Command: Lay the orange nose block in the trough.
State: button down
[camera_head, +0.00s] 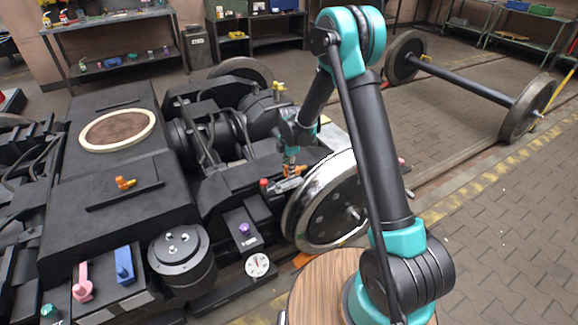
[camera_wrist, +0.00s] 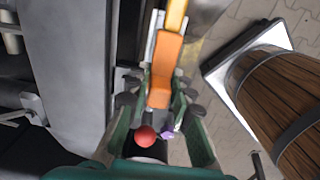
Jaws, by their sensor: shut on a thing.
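The orange nose block (camera_wrist: 165,68) is between the fingers of my gripper (camera_wrist: 160,100) in the wrist view. The fingers are shut on it. A yellow piece (camera_wrist: 177,14) lies in line with its far end; I cannot tell whether they touch. A pale, narrow channel, which looks like the trough (camera_wrist: 152,38), shows beside and behind the block. I cannot tell whether the block touches it. In the head view my gripper (camera_head: 290,160) points down over the bogie beside the shiny wheel, with a little orange visible at its tips.
A red ball (camera_wrist: 145,136) and a purple knob (camera_wrist: 167,131) show near the finger bases in the wrist view. In the head view, the large wheel (camera_head: 325,205) stands close to the right of my gripper. Dark bogie parts (camera_head: 125,215) fill the left.

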jog(key=shift+f, duration=1.2)
jog(key=shift+f, duration=0.9)
dwell(0.6)
jog(key=c, duration=1.3)
grip_release()
jog(key=shift+o, duration=0.2)
notch_tip(320, 180, up, 12)
